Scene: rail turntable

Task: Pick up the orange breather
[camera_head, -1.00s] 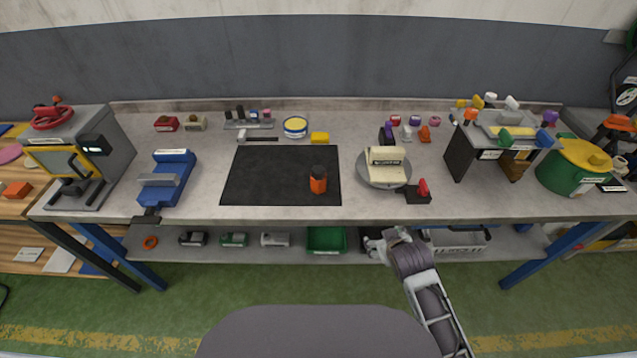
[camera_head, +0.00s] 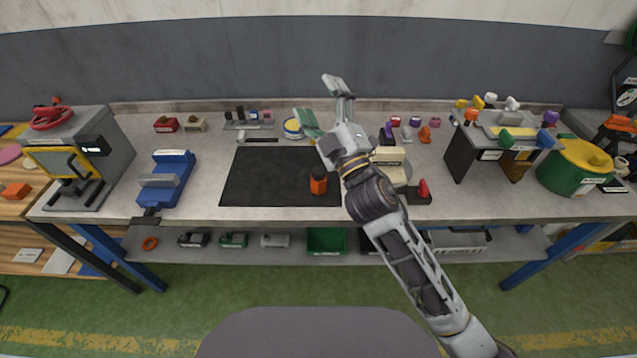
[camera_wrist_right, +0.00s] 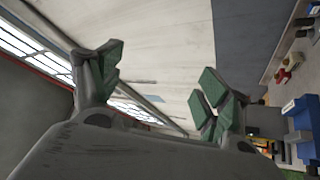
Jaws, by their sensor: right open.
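A small orange piece (camera_head: 425,134) stands at the back of the workbench, right of the turntable, beside a white piece (camera_head: 406,133) and a purple one; it looks like the orange breather, but it is too small to be sure. An orange bottle-like thing with a black top (camera_head: 318,184) stands on the black mat (camera_head: 265,180). My right gripper (camera_head: 320,104) is open and empty, raised above the bench, left of the small orange piece and apart from it. In the right wrist view its green-padded fingers (camera_wrist_right: 156,82) are spread with nothing between them. My left gripper is out of view.
My right arm partly hides the turntable (camera_head: 400,180) and its cream block (camera_head: 390,156). A black base with a red knob (camera_head: 422,190) sits to its right. The black mat is mostly clear.

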